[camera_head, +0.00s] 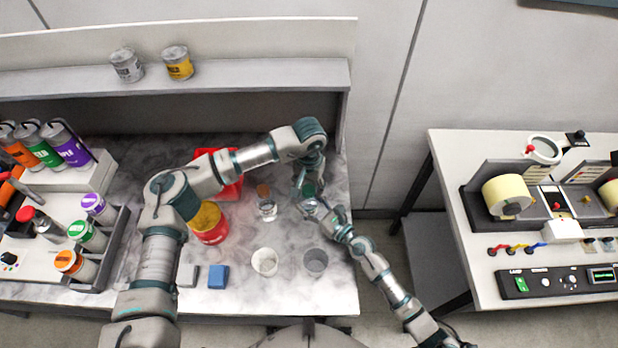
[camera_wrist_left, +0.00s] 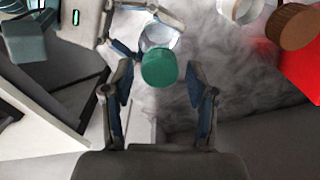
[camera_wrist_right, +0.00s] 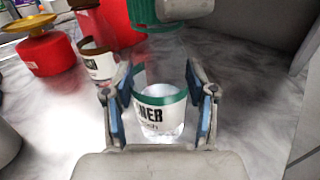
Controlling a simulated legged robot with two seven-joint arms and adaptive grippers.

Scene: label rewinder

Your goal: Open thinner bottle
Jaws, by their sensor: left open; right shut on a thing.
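The thinner bottle (camera_wrist_right: 158,115) is a clear bottle with a white, green-edged label. My right gripper (camera_wrist_right: 159,105) is shut on its body, one finger on each side, and it looks upright. Its green cap (camera_wrist_left: 159,68) shows in the left wrist view and also at the top of the right wrist view (camera_wrist_right: 148,12). I cannot tell whether the cap is loosened. My left gripper (camera_wrist_left: 163,85) is open above the bottle, with the cap between and slightly beyond its fingertips. In the head view the arms partly hide the bottle and the green cap (camera_head: 309,188).
A brown-capped bottle (camera_head: 266,208) stands left of the grippers. A red can with a yellow top (camera_head: 209,225) and a red container (camera_head: 232,188) are farther left. A white cup (camera_head: 264,262) and a grey cup (camera_head: 315,262) stand in front.

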